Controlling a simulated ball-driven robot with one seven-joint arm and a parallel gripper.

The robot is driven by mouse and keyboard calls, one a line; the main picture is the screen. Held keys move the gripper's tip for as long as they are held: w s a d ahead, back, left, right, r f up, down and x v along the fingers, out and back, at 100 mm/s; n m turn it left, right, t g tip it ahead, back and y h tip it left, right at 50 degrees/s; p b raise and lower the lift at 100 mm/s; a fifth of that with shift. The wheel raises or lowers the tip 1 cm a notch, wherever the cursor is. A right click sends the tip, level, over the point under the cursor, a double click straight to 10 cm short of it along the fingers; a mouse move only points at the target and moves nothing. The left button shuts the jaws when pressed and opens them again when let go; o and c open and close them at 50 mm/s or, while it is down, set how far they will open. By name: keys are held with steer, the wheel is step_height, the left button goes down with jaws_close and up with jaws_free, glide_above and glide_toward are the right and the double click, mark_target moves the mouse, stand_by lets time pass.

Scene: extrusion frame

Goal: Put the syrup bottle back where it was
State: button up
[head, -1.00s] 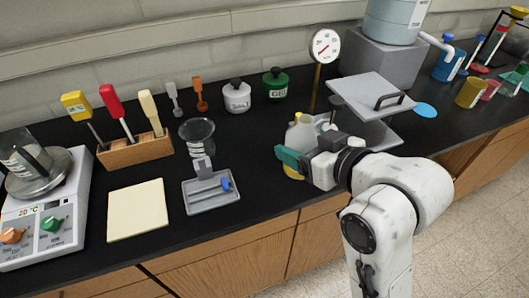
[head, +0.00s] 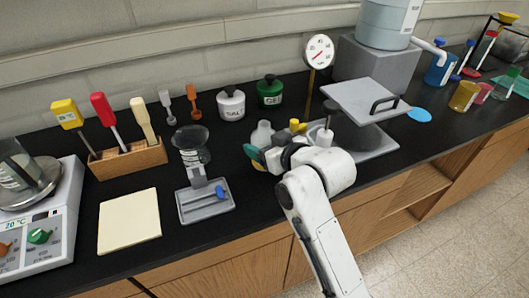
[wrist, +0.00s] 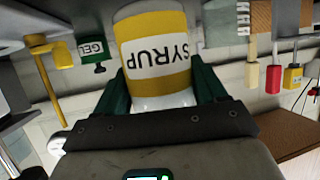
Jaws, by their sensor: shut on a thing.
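The syrup bottle (wrist: 155,55), with a yellow body and a white SYRUP label, sits between the two green fingers of my gripper (wrist: 160,90) in the wrist view, where its lettering appears upside down. My gripper (head: 257,160) is shut on it. In the head view a white bottle top (head: 263,132) shows just behind the fingers; my wrist hides the lower part. I cannot tell whether its base touches the counter.
A clamp stand with a glass funnel (head: 205,200) is close on the left. A grey press with a raised plate (head: 365,100) stands on the right. SALT (head: 231,103) and GEL (head: 270,91) jars stand behind. Black counter (head: 170,185) is bare between the board and stand.

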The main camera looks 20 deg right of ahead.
steer(key=shift+w+f+p, duration=0.15)
steer(key=shift+f+p, duration=0.25)
steer(key=shift+f, duration=1.3)
steer(key=shift+f, duration=0.15)
steer(key=o, duration=1.1)
steer(key=shift+o, duration=0.2)
steer(key=shift+r, duration=0.25)
steer(key=b+v, duration=0.1)
steer(key=v, duration=1.1)
steer(key=shift+f, duration=0.15)
